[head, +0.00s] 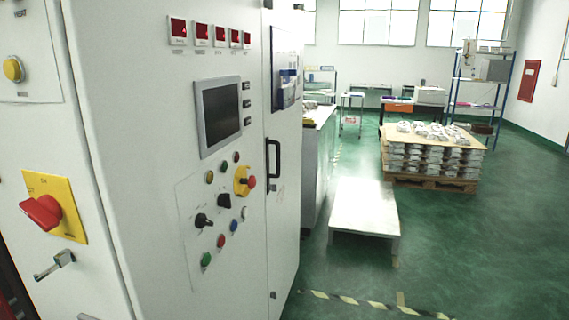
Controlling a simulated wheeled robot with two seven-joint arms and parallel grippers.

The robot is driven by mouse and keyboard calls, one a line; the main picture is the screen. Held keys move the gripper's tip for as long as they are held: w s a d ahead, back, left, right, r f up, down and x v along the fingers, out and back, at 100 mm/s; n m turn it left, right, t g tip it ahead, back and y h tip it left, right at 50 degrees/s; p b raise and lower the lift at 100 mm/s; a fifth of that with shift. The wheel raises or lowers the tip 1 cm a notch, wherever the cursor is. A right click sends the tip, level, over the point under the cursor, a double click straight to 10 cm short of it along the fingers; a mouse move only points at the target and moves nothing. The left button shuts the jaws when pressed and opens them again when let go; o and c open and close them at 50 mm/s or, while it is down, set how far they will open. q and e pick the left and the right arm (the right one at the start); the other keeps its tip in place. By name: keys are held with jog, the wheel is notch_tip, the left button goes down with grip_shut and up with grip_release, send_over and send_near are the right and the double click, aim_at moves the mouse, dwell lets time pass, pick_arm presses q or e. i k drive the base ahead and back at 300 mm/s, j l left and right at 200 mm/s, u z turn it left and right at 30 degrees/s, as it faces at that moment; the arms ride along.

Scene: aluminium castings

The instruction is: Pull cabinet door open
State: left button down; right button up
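A tall white control cabinet (140,150) fills the left of the head view. Its front face carries a dark screen (221,111), red displays, and several buttons and knobs. A narrower door panel (286,215) with a black vertical handle (273,165) is at the cabinet's right part and looks shut. On the near left panel are a red rotary switch on a yellow plate (62,207) and a metal lever handle (55,265).
A low white platform (363,208) stands on the green floor right of the cabinet. Beyond it is a wooden pallet (430,181) stacked with castings (432,150). A blue shelving rack (478,95) stands behind. Striped floor tape (360,303) runs in front; floor at right is clear.

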aim_at(283, 36)
jog(key=i+l+u, duration=0.1)
jog(key=i+l, duration=0.4)
jog(key=i+l+u, duration=0.1)
jog(key=i+l, duration=0.4)
jog(key=l, duration=0.15)
